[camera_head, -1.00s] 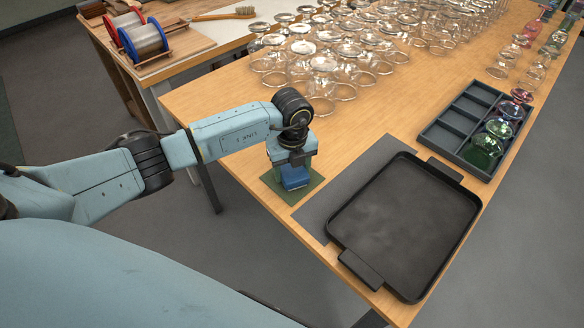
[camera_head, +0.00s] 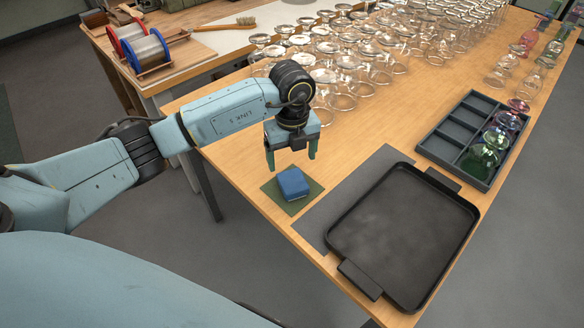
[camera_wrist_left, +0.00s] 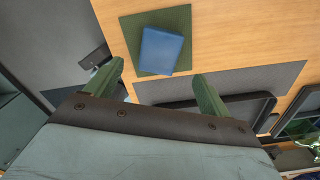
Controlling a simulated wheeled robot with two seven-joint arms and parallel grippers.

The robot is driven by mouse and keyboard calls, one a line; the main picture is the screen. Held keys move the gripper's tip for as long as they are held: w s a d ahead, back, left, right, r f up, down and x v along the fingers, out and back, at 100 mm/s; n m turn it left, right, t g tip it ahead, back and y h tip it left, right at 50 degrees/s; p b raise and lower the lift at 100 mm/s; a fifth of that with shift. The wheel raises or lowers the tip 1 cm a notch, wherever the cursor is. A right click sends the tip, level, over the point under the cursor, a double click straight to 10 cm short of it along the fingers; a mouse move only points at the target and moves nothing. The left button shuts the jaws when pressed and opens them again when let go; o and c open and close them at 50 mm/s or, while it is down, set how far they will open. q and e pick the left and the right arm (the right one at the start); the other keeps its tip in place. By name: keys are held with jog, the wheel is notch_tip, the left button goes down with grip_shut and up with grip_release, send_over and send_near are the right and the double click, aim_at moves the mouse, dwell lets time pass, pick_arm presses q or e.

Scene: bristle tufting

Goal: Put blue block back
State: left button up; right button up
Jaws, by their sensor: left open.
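The blue block (camera_head: 293,184) lies on the green square mat (camera_head: 271,192) near the table's front left edge. My left gripper (camera_head: 291,164) is open and empty above the block, apart from it. In the left wrist view, the blue block (camera_wrist_left: 161,50) sits on the green mat (camera_wrist_left: 178,19), turned slightly against the mat's edges. It lies beyond the two green fingertips of my left gripper (camera_wrist_left: 159,78), with nothing between them. My right gripper does not show.
A black tray (camera_head: 405,233) rests on a dark grey mat (camera_head: 310,215) right of the block. A grey divided box (camera_head: 443,150) holds coloured glasses. Many clear upturned glasses (camera_head: 345,75) fill the back.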

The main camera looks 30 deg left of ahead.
pick_arm(q)
jog(key=shift+r, duration=1.65)
